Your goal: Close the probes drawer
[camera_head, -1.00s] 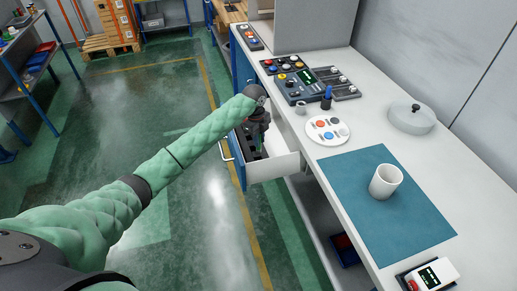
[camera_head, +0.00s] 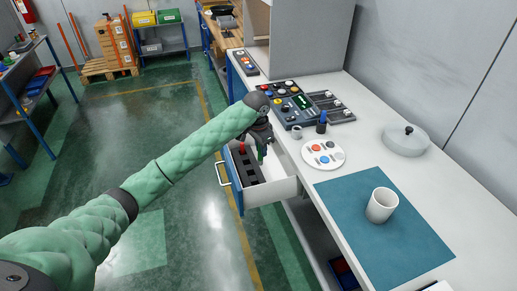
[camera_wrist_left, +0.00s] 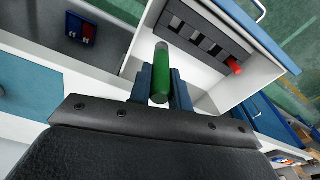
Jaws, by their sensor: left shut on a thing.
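The probes drawer (camera_head: 273,191) stands pulled out from the workbench, with white sides and a blue front with a pale handle (camera_head: 222,173). It also shows in the left wrist view (camera_wrist_left: 258,85). Inside lies a dark slotted rack (camera_wrist_left: 203,37). A red probe (camera_wrist_left: 233,66) stands in one end of the rack; other slots look empty. My left gripper (camera_wrist_left: 161,88) is shut on a green probe (camera_wrist_left: 160,75). In the head view the left gripper (camera_head: 262,146) is over the drawer's bench-side part. My right gripper is out of view.
The white bench top holds a control panel (camera_head: 291,105), a blue-topped item (camera_head: 321,123), a plate with coloured discs (camera_head: 323,154), a lidded dish (camera_head: 405,139) and a white cup (camera_head: 382,205) on a blue mat (camera_head: 410,244). The green floor left of the drawer is clear.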

